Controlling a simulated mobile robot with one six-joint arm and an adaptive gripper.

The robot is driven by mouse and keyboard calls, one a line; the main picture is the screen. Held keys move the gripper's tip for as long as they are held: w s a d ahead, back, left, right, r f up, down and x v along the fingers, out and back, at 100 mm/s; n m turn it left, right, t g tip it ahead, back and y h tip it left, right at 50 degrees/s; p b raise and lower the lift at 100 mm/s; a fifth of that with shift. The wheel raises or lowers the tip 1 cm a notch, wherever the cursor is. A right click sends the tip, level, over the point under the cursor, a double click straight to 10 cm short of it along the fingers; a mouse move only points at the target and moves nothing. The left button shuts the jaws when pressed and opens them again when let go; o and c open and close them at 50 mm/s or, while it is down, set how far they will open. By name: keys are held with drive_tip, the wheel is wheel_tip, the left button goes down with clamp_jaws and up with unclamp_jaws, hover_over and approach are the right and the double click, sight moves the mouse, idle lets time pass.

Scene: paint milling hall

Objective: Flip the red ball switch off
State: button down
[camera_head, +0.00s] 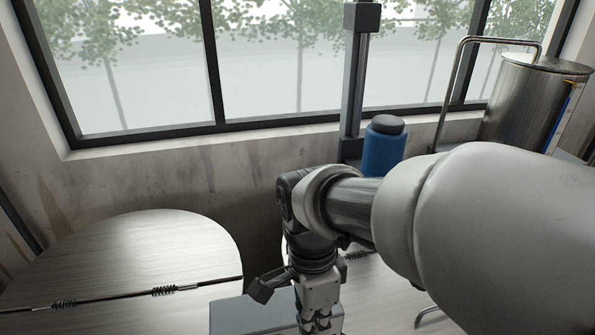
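No red ball switch shows in the head view. My gripper (320,318) points downward at the bottom edge of the picture, and its fingertips are cut off there. I cannot tell whether it is open or shut, or whether it touches anything. A grey box-like surface (240,317) lies just left of my gripper, also cut off by the bottom edge. My arm hides much of the right side and the area behind the gripper.
A round metal lid (150,245) with a hinged seam fills the lower left. Another metal lid (385,290) is partly hidden by my arm. A dark post (355,90), a blue cylinder (383,150) and a steel tank (525,100) stand by the window wall.

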drive_tip(key=shift+a+r+m, duration=0.3)
drive_tip(key=shift+m, duration=0.1)
wheel_tip(320, 180, down, 13)
drive_tip(key=s+a, duration=0.2)
drive_tip(key=shift+b, duration=0.4)
drive_tip(key=shift+a, duration=0.1)
